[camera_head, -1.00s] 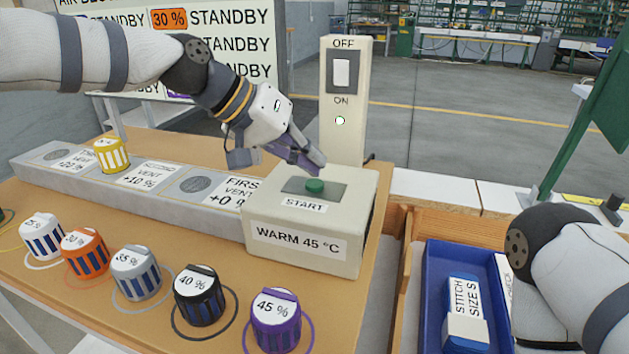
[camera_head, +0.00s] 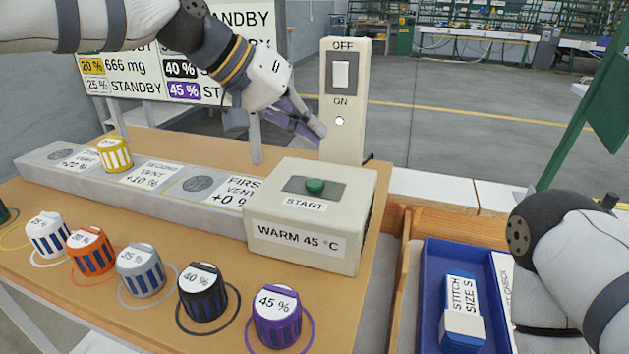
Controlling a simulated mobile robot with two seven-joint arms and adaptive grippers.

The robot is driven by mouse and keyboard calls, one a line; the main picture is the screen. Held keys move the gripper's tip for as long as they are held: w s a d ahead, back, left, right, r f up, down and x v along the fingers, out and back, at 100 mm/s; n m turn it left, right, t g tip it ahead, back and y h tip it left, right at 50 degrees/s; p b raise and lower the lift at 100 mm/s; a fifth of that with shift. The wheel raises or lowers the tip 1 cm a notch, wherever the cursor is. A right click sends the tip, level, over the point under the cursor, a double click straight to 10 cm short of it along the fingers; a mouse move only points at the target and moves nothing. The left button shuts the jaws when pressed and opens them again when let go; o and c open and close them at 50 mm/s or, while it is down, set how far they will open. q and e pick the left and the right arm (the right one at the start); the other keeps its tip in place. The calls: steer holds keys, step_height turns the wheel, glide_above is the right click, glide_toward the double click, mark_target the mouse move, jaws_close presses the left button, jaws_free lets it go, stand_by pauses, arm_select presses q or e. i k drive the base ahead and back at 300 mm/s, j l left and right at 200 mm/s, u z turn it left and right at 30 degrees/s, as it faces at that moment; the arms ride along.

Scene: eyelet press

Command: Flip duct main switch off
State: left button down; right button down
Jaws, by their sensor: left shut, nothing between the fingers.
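The duct main switch is a white rocker (camera_head: 341,74) in a dark frame on an upright cream post (camera_head: 341,140). OFF is printed above the rocker and ON below it. A small light (camera_head: 340,121) below ON looks white. My left gripper (camera_head: 318,132) is shut and empty, its fingertips in front of the post's lower left edge, below the rocker and near the light. I cannot tell whether the fingertips touch the post. My right arm (camera_head: 575,255) shows at the right edge, but its gripper is out of view.
A cream box (camera_head: 300,238) marked WARM 45 °C with a green START button (camera_head: 315,186) stands in front of the post. Several coloured knobs line the table front. A yellow one (camera_head: 114,155) sits on the grey vent rail (camera_head: 215,215). A blue tray (camera_head: 430,290) is at right.

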mark_target(340, 69)
steer(key=k, duration=1)
